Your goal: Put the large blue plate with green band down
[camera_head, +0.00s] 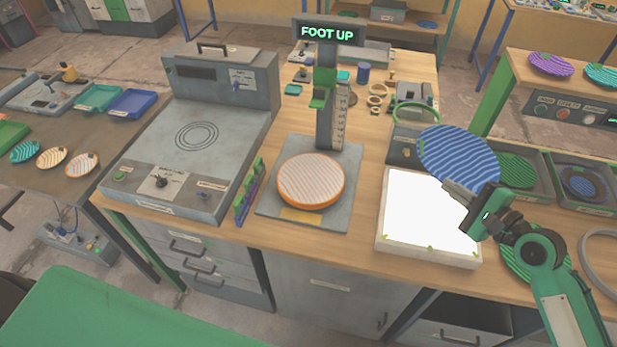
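A large blue plate (458,152) with light wavy stripes is held up at its near edge by my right gripper (465,190). The plate is tilted and hangs over the far right part of a white lit panel (425,220). I cannot make out a green band on it. The gripper is shut on the edge, and its fingertips are partly hidden. My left gripper is not in view.
An orange-rimmed striped plate (311,180) lies on the press base (275,210), below a "FOOT UP" display (328,33). Trays right of the panel hold a green plate (515,170) and a dark blue plate (583,184). Another green plate (518,262) lies near my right arm.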

